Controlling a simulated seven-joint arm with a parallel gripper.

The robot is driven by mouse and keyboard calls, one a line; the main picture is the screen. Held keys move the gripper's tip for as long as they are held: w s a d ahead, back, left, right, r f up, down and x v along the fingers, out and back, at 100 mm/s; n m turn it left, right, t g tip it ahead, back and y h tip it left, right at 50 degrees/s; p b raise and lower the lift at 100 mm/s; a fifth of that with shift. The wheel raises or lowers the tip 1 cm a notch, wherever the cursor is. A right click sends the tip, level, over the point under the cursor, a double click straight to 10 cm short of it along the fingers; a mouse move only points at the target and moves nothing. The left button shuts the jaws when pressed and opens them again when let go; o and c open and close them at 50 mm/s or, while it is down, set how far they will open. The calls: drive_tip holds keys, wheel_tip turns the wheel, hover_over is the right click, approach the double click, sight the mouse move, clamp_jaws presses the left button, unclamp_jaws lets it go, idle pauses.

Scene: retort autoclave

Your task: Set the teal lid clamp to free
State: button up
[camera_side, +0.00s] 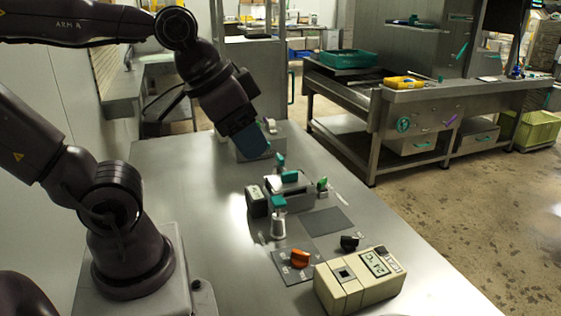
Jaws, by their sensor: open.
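A small grey metal box (293,190) stands on the table, with teal parts on and around it. One teal handle (290,176) lies across its top. A teal upright piece (279,161) stands at its back, and a teal-topped white post (279,203) stands in front. I cannot tell for sure which teal part is the lid clamp, or its setting. My gripper (256,143) is at the back left of the box, above the table and apart from the teal parts. It is open; its fingertips are small and hard to make out, and I see nothing held.
A cream box with a display (372,270) stands at the table's front right. A grey block (262,151) is behind my gripper. The table's left side (205,220) is clear.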

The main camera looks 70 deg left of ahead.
drive_tip(key=w+a+f+n+g, duration=0.2)
drive_tip(key=w+a+f, duration=0.1)
drive_tip(key=n+g+y, duration=0.4)
drive_tip(key=n+y, duration=0.1)
drive_tip(key=n, duration=1.1)
approach(280, 156)
drive_tip(key=shift+h, duration=0.3)
drive_tip(key=x, duration=0.9)
drive_tip(key=shift+a, duration=0.4)
clamp_jaws()
